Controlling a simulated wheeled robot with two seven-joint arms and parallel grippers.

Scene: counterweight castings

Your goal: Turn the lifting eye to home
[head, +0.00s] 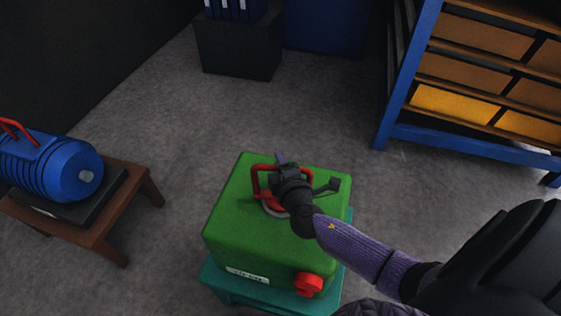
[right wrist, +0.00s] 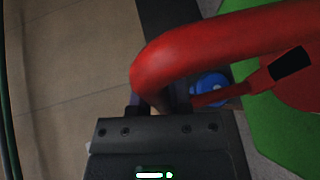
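A green casting (head: 225,225) sits on a teal stand (head: 225,285). On its top is the red lifting eye (head: 256,182), a squared loop on a round base with a pale ring. My right gripper (head: 283,165) is at the eye and hides part of it. In the right wrist view the eye's thick red bar (right wrist: 215,45) bends down between my fingers (right wrist: 158,100), which look closed on it. A thinner red bar with a black end (right wrist: 290,62) shows beyond. Any home mark cannot be made out. My left gripper is not in view.
A red knob (head: 308,284) and white label (head: 247,274) are on the casting's near side. A blue motor-like casting (head: 60,165) with a red handle rests on a brown table (head: 125,205) at left. A blue shelf rack (head: 405,75) stands at right. Grey floor lies open between.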

